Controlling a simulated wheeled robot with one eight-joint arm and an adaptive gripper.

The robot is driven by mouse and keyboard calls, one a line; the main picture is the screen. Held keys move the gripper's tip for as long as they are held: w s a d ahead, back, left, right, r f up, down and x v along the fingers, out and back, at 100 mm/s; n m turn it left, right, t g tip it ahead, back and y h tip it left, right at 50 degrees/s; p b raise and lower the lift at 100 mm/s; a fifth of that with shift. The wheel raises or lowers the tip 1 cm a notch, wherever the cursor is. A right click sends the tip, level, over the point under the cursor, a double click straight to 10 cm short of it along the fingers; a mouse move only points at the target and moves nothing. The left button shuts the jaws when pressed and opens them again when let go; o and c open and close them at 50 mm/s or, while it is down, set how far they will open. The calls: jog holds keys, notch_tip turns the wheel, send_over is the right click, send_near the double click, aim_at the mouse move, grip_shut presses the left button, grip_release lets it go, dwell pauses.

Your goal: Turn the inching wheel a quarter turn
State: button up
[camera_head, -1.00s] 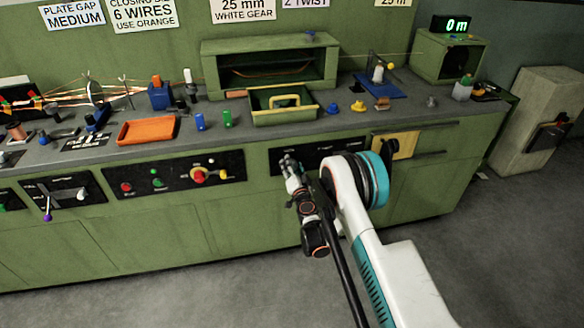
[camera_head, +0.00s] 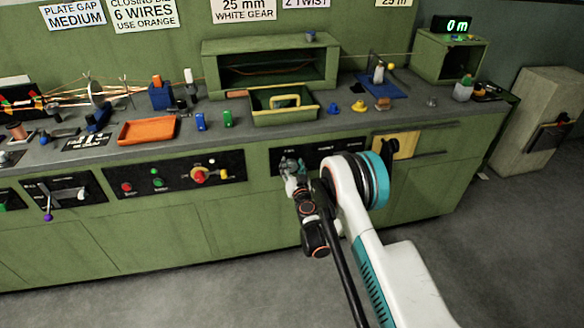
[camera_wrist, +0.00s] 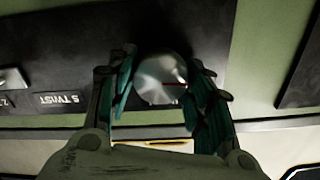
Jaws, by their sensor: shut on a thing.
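A shiny silver round wheel (camera_wrist: 161,80) sits on the dark panel in the wrist view, and I take it to be the inching wheel. My gripper (camera_wrist: 163,64) has one teal-padded finger on each side of it and is shut on it. A small red mark shows near the wheel's right edge. In the head view my gripper (camera_head: 290,166) is at the left part of the black front panel (camera_head: 328,150), and the wheel is mostly hidden behind it. How far the wheel is turned cannot be told.
An S TWIST label (camera_wrist: 59,99) and a pale lever (camera_wrist: 12,79) are beside the wheel in the wrist view. A panel with red, green and yellow controls (camera_head: 178,176) lies to the left in the head view. A green tray (camera_head: 283,115) stands on the bench above. The floor in front is clear.

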jog(key=shift+f, duration=0.1)
jog(key=o, duration=1)
jog(key=shift+o, duration=0.2)
notch_tip(320, 180, up, 10)
jog(key=shift+r, duration=0.1)
